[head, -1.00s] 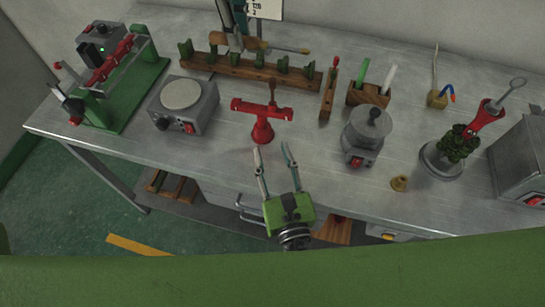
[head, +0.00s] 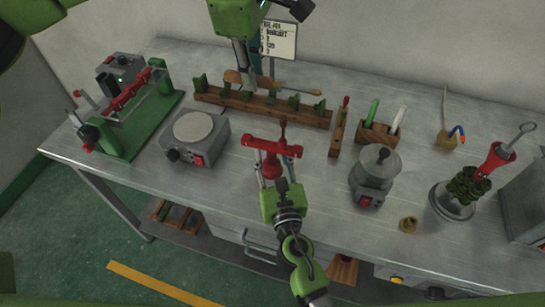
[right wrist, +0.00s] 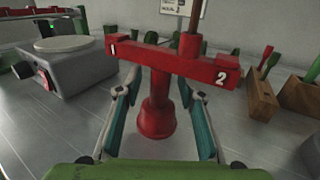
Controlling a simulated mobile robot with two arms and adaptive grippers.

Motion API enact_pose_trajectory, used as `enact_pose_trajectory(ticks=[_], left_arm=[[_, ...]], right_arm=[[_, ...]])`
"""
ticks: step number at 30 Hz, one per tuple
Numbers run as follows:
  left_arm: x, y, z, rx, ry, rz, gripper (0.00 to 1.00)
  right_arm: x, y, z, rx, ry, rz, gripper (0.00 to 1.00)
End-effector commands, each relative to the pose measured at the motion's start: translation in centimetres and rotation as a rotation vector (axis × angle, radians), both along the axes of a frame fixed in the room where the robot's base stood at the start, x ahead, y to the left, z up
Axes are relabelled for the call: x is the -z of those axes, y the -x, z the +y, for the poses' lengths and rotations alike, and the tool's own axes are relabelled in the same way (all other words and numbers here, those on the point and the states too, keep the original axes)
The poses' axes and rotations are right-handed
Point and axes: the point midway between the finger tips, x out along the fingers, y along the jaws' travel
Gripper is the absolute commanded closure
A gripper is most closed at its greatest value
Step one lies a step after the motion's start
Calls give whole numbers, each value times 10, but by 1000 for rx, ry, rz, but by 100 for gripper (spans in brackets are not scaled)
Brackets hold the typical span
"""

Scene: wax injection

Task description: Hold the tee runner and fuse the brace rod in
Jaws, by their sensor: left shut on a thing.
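The red tee runner (head: 272,149) stands upright on the bench, with a crossbar marked 1 and 2 in the right wrist view (right wrist: 172,64) and a round flared base. A brown rod (right wrist: 192,32) rises at its crossbar. My right gripper (right wrist: 158,105) is open, with its fingers on either side of the red stem and a visible gap to it. My left gripper (head: 247,78) points down behind the wooden rack, shut on the handle of a wooden-handled tool (head: 264,81); its fingertips are small and partly unclear. I cannot tell which piece is the brace rod.
A wooden rack (head: 225,99) with several green pieces stands behind the tee. A hot plate (head: 194,137) is left, a grey pot (head: 375,170) right. A wooden holder (head: 378,134) has green and white sticks. A green fixture (head: 150,115) stands far left.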

Motion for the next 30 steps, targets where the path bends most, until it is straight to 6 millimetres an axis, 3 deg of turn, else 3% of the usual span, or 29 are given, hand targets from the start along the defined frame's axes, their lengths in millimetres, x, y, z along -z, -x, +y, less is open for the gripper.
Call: enact_pose_trajectory(ticks=[2, 6, 17, 30], left_arm=[[0, 0, 0, 0, 0, -1, 100], [0, 0, 0, 0, 0, -1, 100], [7, 11, -1, -71, -9, -3, 100], [57, 91, 4, -662, -83, -3, 100]], right_arm=[[0, 0, 0, 0, 0, 0, 64], [0, 0, 0, 0, 0, 0, 100], [0, 0, 0, 0, 0, 0, 100], [0, 0, 0, 0, 0, 0, 100]])
